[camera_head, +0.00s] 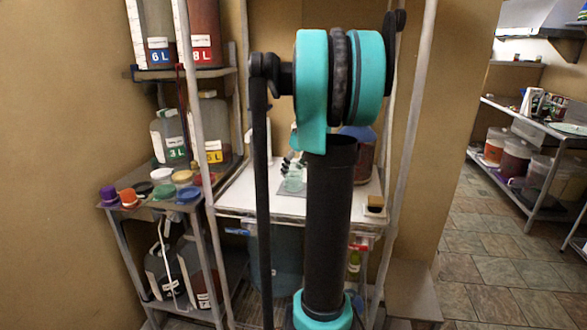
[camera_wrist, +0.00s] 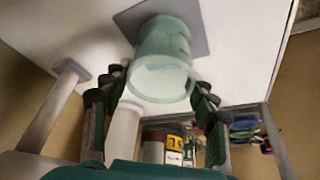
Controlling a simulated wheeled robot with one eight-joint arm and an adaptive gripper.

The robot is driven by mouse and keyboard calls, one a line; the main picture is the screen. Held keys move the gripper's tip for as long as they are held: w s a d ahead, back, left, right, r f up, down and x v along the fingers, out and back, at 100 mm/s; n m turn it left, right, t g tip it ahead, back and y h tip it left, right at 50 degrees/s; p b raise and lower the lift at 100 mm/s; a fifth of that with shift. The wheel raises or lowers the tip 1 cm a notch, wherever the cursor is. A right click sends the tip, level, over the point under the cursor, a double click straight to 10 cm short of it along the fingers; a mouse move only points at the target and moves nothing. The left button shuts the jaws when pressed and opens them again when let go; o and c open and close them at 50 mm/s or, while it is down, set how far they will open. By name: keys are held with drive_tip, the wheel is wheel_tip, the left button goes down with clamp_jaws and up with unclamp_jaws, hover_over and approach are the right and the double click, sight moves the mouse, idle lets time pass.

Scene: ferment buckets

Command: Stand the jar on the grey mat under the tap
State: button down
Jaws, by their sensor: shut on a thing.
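The jar (camera_wrist: 163,62), pale green and translucent, is between the two dark fingers of my gripper (camera_wrist: 159,80) in the wrist view. My gripper is shut on it. The jar's far end overlaps the grey mat (camera_wrist: 193,22) on the white surface; I cannot tell whether it touches. In the head view the jar (camera_head: 293,182) is small, over the white worktop, and partly hidden by my arm. A white upright post (camera_head: 261,140), perhaps part of the tap, stands left of it.
The white worktop (camera_head: 235,198) has metal uprights at its sides. A dark red container (camera_head: 366,155) stands behind right. Shelves with labelled jugs (camera_head: 172,138) and several coloured lids (camera_head: 185,177) are at left. In the wrist view a white post (camera_wrist: 50,105) is left of the jar.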

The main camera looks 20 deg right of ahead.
drive_tip(key=shift+f, duration=0.1)
drive_tip(key=shift+c, duration=2.4)
unclamp_jaws()
drive_tip(key=v, duration=1.2)
drive_tip(key=shift+w, duration=0.1)
